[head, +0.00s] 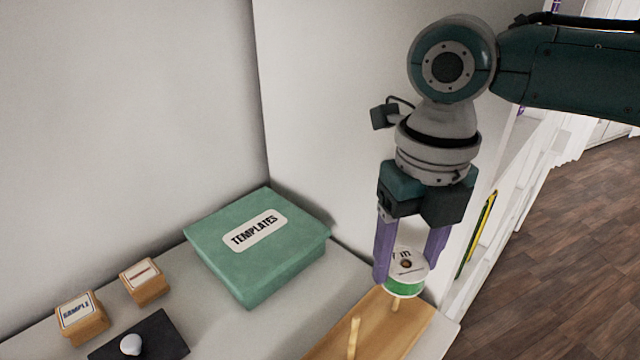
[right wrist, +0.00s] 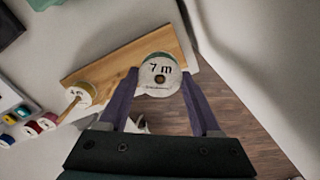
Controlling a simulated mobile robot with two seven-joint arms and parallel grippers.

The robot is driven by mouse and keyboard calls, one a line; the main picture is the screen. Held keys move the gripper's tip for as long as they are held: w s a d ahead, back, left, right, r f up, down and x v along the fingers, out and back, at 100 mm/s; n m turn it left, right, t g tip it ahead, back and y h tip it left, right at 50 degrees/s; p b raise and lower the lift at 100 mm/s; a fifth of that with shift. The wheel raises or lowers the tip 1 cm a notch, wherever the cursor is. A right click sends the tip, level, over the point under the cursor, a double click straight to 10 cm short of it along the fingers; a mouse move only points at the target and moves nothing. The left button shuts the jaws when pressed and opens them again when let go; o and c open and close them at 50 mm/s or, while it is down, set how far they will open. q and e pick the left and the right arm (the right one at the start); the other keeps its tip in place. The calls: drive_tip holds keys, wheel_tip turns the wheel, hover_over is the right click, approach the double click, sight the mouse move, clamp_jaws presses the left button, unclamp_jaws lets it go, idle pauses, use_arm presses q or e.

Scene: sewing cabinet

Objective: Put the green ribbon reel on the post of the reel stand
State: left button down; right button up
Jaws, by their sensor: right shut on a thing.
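The green ribbon reel (head: 404,287) has a white label face with a dark centre hole, and its face shows "7 m" in the right wrist view (right wrist: 160,68). My right gripper (head: 407,268) is shut on the reel, with purple fingers on either side. The reel is held roughly flat over the wooden reel stand (head: 375,323). A second post (head: 353,338) stands nearer the camera. My left gripper is not in view.
A green templates box (head: 225,262), two small wooden boxes (head: 147,284) and a dark pad with a white knob (head: 131,345) lie to the left. Several coloured spools (right wrist: 28,125) lie beside the stand.

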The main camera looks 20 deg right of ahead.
drive_tip(key=shift+f+b, duration=0.3)
drive_tip(key=shift+f, duration=0.35)
drive_tip(key=shift+f, duration=0.5)
drive_tip(key=o, duration=1.4)
wheel_tip(320, 180, up, 10)
drive_tip(key=shift+s, duration=0.1)
